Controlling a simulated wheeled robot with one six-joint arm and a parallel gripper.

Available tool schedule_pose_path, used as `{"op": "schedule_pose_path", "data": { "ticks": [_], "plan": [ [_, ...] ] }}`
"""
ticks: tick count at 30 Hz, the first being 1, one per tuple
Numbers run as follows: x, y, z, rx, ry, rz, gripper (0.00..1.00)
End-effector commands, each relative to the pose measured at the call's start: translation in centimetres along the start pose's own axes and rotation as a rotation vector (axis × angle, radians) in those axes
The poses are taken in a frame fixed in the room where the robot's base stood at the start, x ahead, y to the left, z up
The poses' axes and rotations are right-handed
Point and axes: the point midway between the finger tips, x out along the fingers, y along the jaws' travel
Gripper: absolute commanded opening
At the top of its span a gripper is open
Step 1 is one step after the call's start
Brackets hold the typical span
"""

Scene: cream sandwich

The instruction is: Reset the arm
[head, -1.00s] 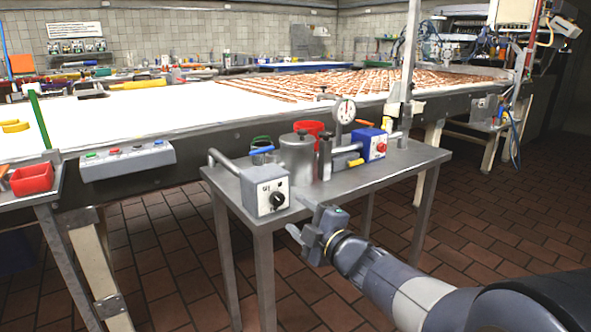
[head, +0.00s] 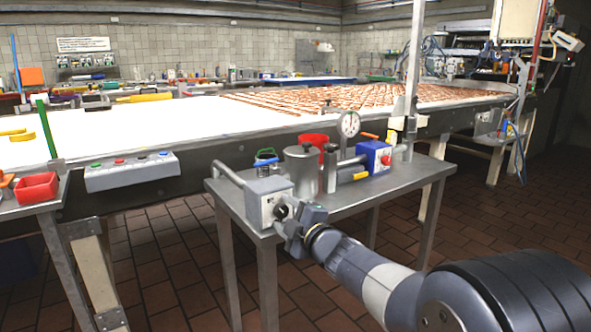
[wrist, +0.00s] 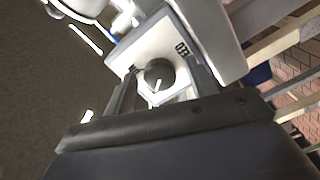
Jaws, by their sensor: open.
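My gripper (head: 285,228) is at the end of my arm, which reaches in from the lower right. It is close in front of a grey control box with a black knob (head: 281,212) on the front corner of the small metal table (head: 350,196). In the wrist view the gripper fingers (wrist: 160,88) are apart, on either side of the black knob (wrist: 159,73) on its white panel. Whether the fingers touch the knob cannot be told. The knob's white pointer line shows, tilted to the lower left.
The small table also holds metal canisters (head: 302,170), a dial gauge (head: 349,124) and a blue box with a red button (head: 375,157). A long conveyor (head: 130,125) with wafer-like pieces (head: 370,97) runs behind. The tiled floor (head: 480,225) at right is open.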

Motion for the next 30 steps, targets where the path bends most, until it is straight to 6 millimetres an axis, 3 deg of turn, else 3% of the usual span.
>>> {"op": "schedule_pose_path", "data": {
  "ticks": [8,20,30],
  "plan": [
    [-2.9,0.2,0.0,-0.02,-0.002,0.001,0.54],
    [-10.7,0.2,0.0,-0.02,-0.003,0.001,0.54],
    [-4.1,-0.2,0.0,-0.02,0.003,-0.001,0.54]
  ]
}}
